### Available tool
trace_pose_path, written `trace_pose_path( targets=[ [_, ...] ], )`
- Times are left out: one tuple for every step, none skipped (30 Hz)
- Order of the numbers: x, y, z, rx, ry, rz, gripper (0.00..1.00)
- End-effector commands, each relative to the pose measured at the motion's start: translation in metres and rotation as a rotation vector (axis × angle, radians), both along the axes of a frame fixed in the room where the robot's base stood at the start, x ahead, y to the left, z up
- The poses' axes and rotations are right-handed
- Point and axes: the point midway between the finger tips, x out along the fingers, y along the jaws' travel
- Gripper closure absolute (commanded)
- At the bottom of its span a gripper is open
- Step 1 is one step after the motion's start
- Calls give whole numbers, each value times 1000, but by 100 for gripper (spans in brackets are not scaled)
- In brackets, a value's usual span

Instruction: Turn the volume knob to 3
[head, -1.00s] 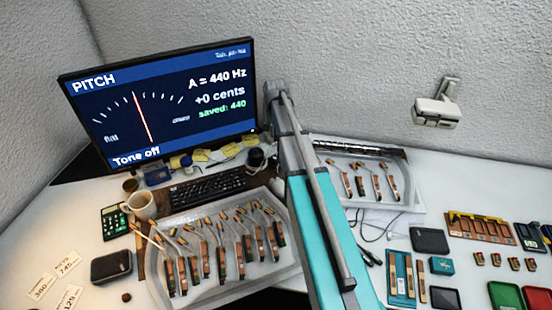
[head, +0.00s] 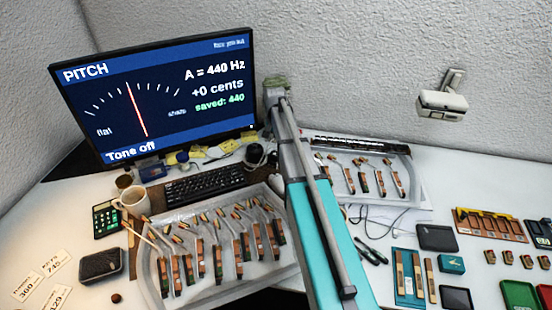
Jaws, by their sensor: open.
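I cannot make out a volume knob with a scale for certain. A dark round object (head: 255,155) stands beside the right end of the keyboard, close to my arm; it is too small to tell whether it is the knob. The monitor (head: 155,95) shows PITCH, A = 440 Hz, +0 cents, saved: 440 and "Tone off". My grey and teal arm rises through the middle of the view to a joint near the monitor's right edge. My gripper's fingers do not show.
A tray of piano action parts (head: 165,290) lies in front of the keyboard (head: 205,184). Another tray (head: 405,170) lies right of my arm. A mug (head: 133,202), calculator (head: 106,219) and dark case (head: 101,264) stand left. A white wall fixture (head: 442,104) is above right.

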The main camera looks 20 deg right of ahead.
Motion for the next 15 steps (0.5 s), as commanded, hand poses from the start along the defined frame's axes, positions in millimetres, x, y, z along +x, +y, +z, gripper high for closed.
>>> trace_pose_path(
  targets=[
    [0,0,-8,0,0,0,24],
    [0,0,-10,0,0,0,24],
    [0,0,-14,0,0,0,24],
    [0,0,-16,0,0,0,24],
    [0,0,-18,0,0,0,24],
    [0,0,-21,0,0,0,24],
    [0,0,-23,0,0,0,24],
    [0,0,-26,0,0,0,24],
    [0,0,-29,0,0,0,24],
    [0,0,-31,0,0,0,24],
    [0,0,-33,0,0,0,24],
    [0,0,-36,0,0,1,24],
    [0,0,-39,0,0,1,24],
    [0,0,-41,0,0,1,24],
    [0,0,-44,0,0,1,24]
  ],
)
